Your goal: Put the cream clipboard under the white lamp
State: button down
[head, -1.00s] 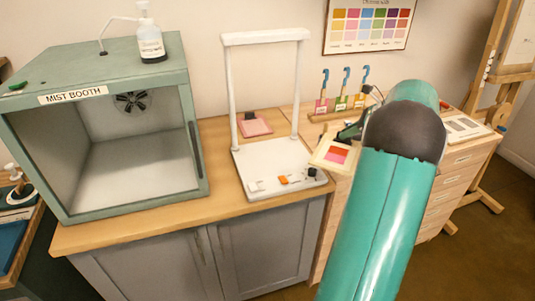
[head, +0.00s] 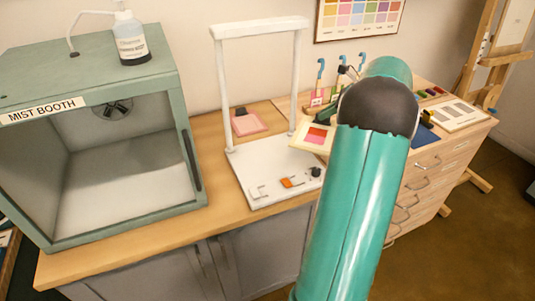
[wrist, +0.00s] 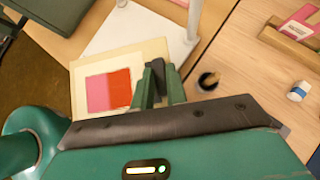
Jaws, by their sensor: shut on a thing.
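The cream clipboard (head: 303,144) bears a pink and a red swatch. In the head view it is beside the right post of the white lamp (head: 258,190), at the right edge of its base. My gripper (wrist: 158,86) is shut on the dark clip at the clipboard's edge in the wrist view, where the clipboard (wrist: 108,90) fills the middle left. The lamp's white base (wrist: 135,32) shows beyond it. In the head view my green arm hides most of the gripper. The lamp is an upright white frame with a top bar over a flat base.
A pink clipboard (head: 249,123) lies on the counter behind the lamp. The mist booth (head: 110,150) stands to the left with a bottle (head: 130,40) on top. Blue-hooked tools stand behind my arm. The lamp base holds small switches.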

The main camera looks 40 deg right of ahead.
jog(key=w+a+f, duration=0.4)
jog(key=w, duration=0.4)
send_over(282, 146)
jog(key=f, duration=0.4)
jog(key=shift+s+d+f, duration=0.3)
jog(key=shift+s, duration=0.05)
jog(key=shift+w+a+f, duration=0.1)
jog(key=shift+w+f, duration=0.05)
jog(key=shift+f, duration=0.6)
jog(key=shift+w+a+f, duration=0.1)
jog(key=shift+w+f, duration=0.1)
jog(key=shift+f, duration=0.55)
jog(key=shift+w+a+f, duration=0.1)
jog(key=shift+w+f, duration=0.05)
jog(key=shift+f, duration=0.6)
jog(key=c, duration=1.4)
grip_release()
